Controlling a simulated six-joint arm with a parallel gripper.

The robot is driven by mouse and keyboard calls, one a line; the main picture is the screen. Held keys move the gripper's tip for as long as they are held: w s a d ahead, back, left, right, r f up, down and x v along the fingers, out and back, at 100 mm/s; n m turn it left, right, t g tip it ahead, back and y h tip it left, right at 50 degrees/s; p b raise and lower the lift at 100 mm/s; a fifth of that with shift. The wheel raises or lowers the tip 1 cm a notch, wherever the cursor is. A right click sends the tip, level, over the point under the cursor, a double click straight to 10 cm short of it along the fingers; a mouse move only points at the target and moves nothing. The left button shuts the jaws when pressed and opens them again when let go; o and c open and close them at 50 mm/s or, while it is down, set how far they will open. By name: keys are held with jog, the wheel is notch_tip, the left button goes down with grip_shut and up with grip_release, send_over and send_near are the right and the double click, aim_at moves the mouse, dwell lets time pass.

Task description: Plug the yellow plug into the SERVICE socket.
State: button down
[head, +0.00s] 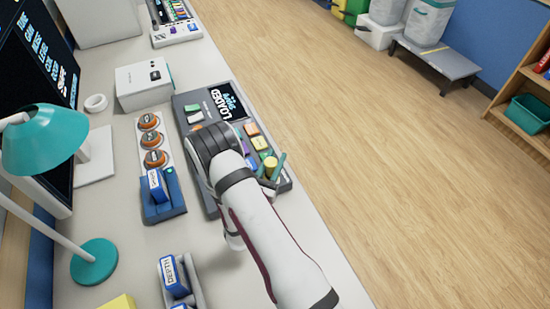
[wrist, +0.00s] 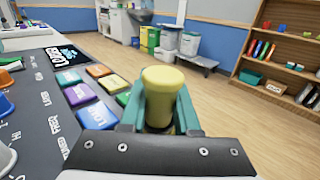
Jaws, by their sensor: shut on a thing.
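My gripper (head: 272,172) is over the near right edge of the grey console (head: 190,107), its teal fingers shut on the yellow plug (head: 270,164). In the wrist view my gripper (wrist: 162,105) has the yellow plug (wrist: 162,85) upright between its fingers, its rounded top showing and its lower end hidden. The console also shows in the wrist view (wrist: 48,105), left of the plug. I cannot make out a SERVICE label or socket in either view; my arm hides part of the console.
A teal lamp (head: 45,139) stands at the left. Open floor lies right of the table.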

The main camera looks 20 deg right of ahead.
jog(key=shift+f, duration=0.45)
jog(key=c, duration=0.9)
grip_release()
jog(key=shift+v, duration=5.5)
jog(key=shift+w+r, duration=0.1)
